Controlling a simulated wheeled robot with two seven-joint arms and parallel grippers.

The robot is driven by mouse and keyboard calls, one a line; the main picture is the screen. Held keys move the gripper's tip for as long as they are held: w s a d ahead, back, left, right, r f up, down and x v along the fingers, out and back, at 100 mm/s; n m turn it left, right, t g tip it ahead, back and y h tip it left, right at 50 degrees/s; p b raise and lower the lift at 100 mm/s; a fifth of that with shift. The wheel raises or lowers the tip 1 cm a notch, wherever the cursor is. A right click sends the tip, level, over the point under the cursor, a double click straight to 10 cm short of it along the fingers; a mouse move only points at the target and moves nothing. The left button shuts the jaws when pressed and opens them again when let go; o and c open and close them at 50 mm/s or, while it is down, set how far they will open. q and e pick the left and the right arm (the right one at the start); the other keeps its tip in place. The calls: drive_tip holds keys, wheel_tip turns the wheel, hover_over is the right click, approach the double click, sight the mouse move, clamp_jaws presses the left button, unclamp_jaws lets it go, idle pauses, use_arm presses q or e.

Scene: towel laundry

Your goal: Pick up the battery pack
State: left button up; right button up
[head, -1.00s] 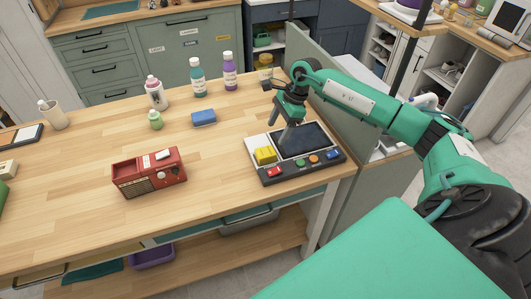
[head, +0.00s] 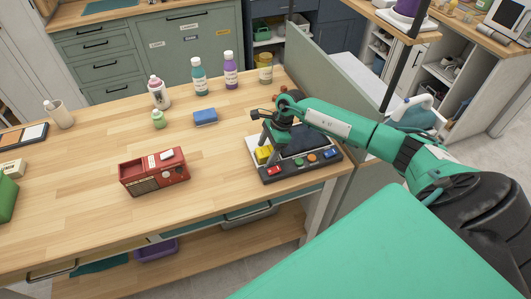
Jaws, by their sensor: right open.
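A yellow block (head: 263,154), which looks like the battery pack, sits on the left part of a dark grey and white device (head: 300,168). The device has a dark screen and red, green, orange and blue buttons along its front. My right gripper (head: 271,149) is open and points down at the yellow block, with its fingers close around or beside it. I cannot tell whether they touch it. My left gripper is not in view.
A red radio-like box (head: 154,173) with a small white piece on top stands left of the device. A blue sponge-like block (head: 205,117) and several bottles, one purple (head: 230,72), stand behind. A green panel (head: 335,95) borders the table's right side. The table's middle is clear.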

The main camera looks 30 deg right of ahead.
sight(267, 150)
drive_tip(key=shift+c, duration=0.2)
drive_tip(key=c, duration=1.1)
drive_tip(key=shift+r, duration=0.15)
drive_tip(key=shift+c, duration=0.2)
wheel_tip(267, 150, up, 20)
drive_tip(key=b, duration=0.6)
